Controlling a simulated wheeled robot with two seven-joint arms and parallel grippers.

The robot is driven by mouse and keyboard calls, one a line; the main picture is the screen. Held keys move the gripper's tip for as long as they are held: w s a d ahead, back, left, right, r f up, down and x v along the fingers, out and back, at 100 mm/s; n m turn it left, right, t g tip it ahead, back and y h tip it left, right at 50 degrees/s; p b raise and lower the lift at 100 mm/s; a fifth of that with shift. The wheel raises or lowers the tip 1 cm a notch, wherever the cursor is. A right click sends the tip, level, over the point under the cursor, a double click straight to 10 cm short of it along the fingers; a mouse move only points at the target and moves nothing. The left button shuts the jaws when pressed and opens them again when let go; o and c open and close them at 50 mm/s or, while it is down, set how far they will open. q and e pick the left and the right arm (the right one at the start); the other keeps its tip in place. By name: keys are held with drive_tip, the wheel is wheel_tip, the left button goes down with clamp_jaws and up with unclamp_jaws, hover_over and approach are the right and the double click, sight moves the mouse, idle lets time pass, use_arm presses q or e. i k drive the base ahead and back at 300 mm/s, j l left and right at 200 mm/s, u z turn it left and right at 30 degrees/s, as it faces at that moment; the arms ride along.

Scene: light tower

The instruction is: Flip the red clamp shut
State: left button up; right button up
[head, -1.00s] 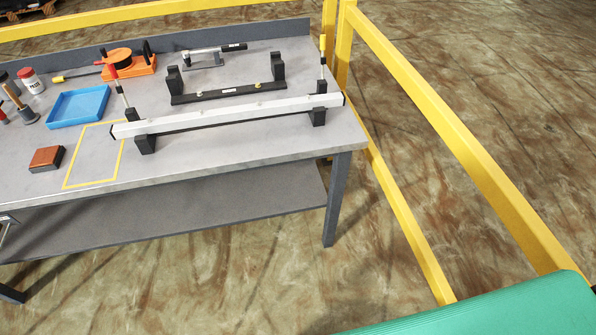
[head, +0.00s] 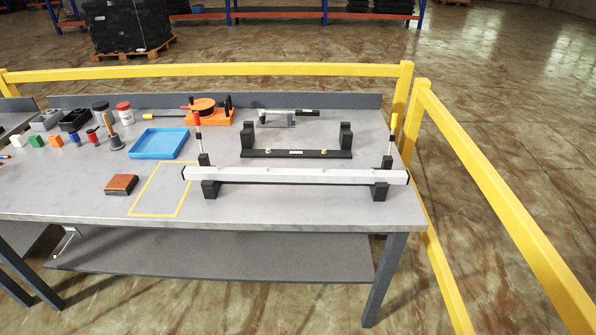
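The red clamp (head: 197,133) stands at the left end of a long white bar (head: 290,175). Its lever points up and ends in a red handle, above a black block. A similar clamp with a yellow handle (head: 391,133) stands upright at the bar's right end. The bar rests on two black supports on the grey workbench (head: 330,212). Neither of my grippers is in view.
A black bracket (head: 296,153) lies behind the bar. A blue tray (head: 158,144), an orange fixture (head: 208,114) and a brown block (head: 121,184) are to the left. Yellow railings (head: 490,205) run behind and right of the bench. The yellow-outlined area (head: 136,203) is empty.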

sight(196, 114)
drive_tip(key=i+j+z, duration=0.15)
drive_tip(key=j, duration=0.6)
drive_tip(key=i+j+z, duration=0.1)
drive_tip(key=j, duration=0.65)
drive_tip(key=i+j+z, duration=0.15)
drive_tip(key=j, duration=0.65)
drive_tip(key=i+j+z, duration=0.15)
drive_tip(key=j, duration=0.65)
